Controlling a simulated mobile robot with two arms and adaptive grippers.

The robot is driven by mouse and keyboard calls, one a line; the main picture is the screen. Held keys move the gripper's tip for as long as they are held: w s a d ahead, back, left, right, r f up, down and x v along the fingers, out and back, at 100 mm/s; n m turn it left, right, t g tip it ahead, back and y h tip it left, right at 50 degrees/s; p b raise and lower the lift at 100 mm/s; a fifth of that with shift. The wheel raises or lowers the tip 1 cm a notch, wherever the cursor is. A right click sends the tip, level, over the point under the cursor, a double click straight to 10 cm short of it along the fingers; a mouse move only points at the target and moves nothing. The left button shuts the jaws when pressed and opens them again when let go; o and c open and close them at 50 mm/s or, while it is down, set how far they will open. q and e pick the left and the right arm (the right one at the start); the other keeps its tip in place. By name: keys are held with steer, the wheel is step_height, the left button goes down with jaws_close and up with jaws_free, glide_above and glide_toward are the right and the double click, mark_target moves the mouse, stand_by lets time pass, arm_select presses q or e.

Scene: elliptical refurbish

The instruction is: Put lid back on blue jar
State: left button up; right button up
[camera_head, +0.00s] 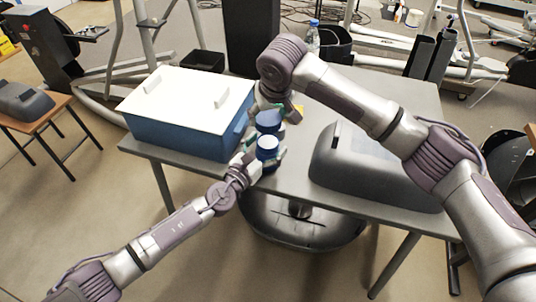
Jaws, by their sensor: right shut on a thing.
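A blue jar (267,158) with a paler round top stands near the front edge of the grey table, between the blue box and the dark moulded casing. My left gripper (265,161) reaches in from the lower left, with its fingers around the jar. I cannot tell whether they press on it. A darker blue round piece (268,121), which looks like the lid, is just behind the jar in the picture. My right gripper (276,113) comes down from above and is shut on this piece. The gap between the piece and the jar is too small to judge.
A large blue box with a white cover (185,92) stands left of the jar. A dark grey casing (340,178) lies to the right, under my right arm. A small yellow item (299,110) and a bottle (313,38) are behind. The table's front edge (290,196) is close.

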mark_target(266, 137)
arm_select(q)
jaws_close()
arm_select(e)
steer(key=shift+f, duration=2.45)
